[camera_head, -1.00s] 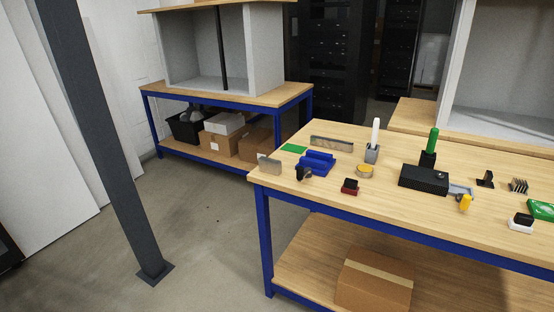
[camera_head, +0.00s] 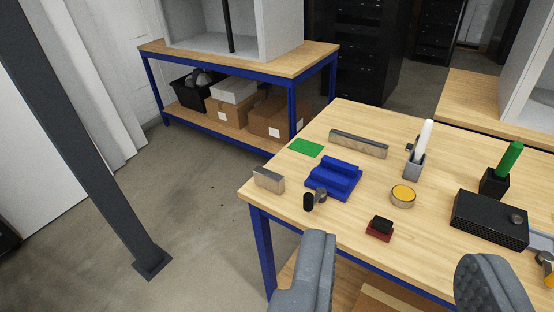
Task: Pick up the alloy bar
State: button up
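A long grey metal bar (camera_head: 358,144) lies near the far edge of the wooden bench, behind a blue block. A shorter silver metal block (camera_head: 269,179) sits at the bench's left edge. I cannot tell for sure which one is the alloy bar; the long one looks most like a bar. My gripper (camera_head: 399,252) shows at the bottom of the view with two grey fingers wide apart. It is open, with nothing between the fingers, and both metal pieces are well ahead of it.
On the bench (camera_head: 320,222) are a blue stepped block (camera_head: 334,178), a green sheet (camera_head: 306,148), a yellow-topped round tin (camera_head: 403,196), a red-black piece (camera_head: 379,228), a white stick in a grey holder (camera_head: 415,164) and a black box (camera_head: 489,218). A dark post (camera_head: 85,140) stands left.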

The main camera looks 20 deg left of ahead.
aim_at(272, 181)
jog(key=z, duration=0.05)
jog(key=i, duration=0.95)
jog(key=u, duration=2.9)
jog(key=i, duration=1.7)
jog(key=z, duration=2.5)
